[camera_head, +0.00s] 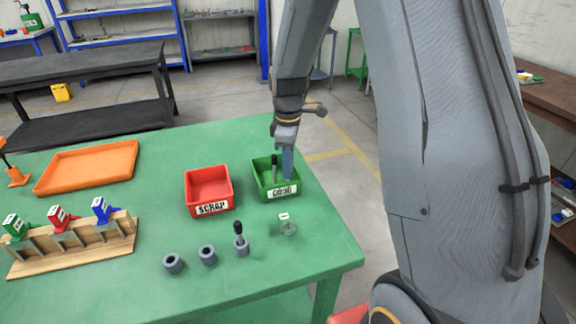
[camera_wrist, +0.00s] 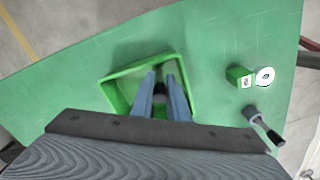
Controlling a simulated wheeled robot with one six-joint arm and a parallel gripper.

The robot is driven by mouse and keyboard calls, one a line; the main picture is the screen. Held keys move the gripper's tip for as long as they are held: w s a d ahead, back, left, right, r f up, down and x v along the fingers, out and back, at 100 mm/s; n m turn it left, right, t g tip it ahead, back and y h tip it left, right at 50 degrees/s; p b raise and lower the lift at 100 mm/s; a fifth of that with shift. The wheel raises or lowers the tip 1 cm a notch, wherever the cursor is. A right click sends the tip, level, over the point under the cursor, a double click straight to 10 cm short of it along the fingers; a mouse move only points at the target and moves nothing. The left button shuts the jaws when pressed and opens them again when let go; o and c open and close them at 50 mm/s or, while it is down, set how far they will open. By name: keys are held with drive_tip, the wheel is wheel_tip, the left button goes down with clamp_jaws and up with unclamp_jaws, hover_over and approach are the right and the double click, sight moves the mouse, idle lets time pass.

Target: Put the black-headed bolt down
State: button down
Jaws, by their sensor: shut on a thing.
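My gripper (camera_head: 282,165) reaches down into the green bin labelled GOOD (camera_head: 281,193) on the green table. In the wrist view my gripper (camera_wrist: 160,76) points into the same green bin (camera_wrist: 112,96). It is shut on a black-headed bolt (camera_wrist: 160,97), whose dark head shows between the fingers. The fingers hide most of this bolt, and I cannot tell whether it touches the bin floor.
A red bin labelled SCRAP (camera_head: 209,209) stands left of the green bin. Two empty grey collars (camera_head: 173,264) (camera_head: 208,255) and a small green block with a ring (camera_head: 287,225) stand in front. A wooden rack (camera_head: 75,250) with coloured jacks and an orange tray (camera_head: 88,166) lie left.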

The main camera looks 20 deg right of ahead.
drive_tip(key=shift+f, duration=0.2)
drive_tip(key=c, duration=1.7)
unclamp_jaws()
wheel_tip(320, 180, up, 11)
drive_tip(key=shift+f+b, duration=0.1)
drive_tip(key=shift+b, duration=0.65)
drive_tip(key=shift+s+r, duration=0.1)
drive_tip(key=shift+r, duration=0.45)
drive_tip(key=s+f+m, duration=0.2)
drive_tip(key=s+m, duration=0.2)
drive_tip(key=s, duration=0.3)
drive_tip(key=s+a+f+m, duration=0.1)
drive_tip(key=s+f+m, duration=0.2)
drive_tip(key=s, duration=0.4)
drive_tip(key=s+a+f+m, duration=0.1)
drive_tip(key=s+f+m, duration=0.1)
drive_tip(key=s+m, duration=0.3)
drive_tip(key=shift+s+f+m+t, duration=0.15)
drive_tip(key=shift+s+f, duration=0.05)
drive_tip(key=shift+s, duration=0.25)
drive_tip(key=shift+s+f+m+t, duration=0.15)
drive_tip(key=shift+s, duration=0.3)
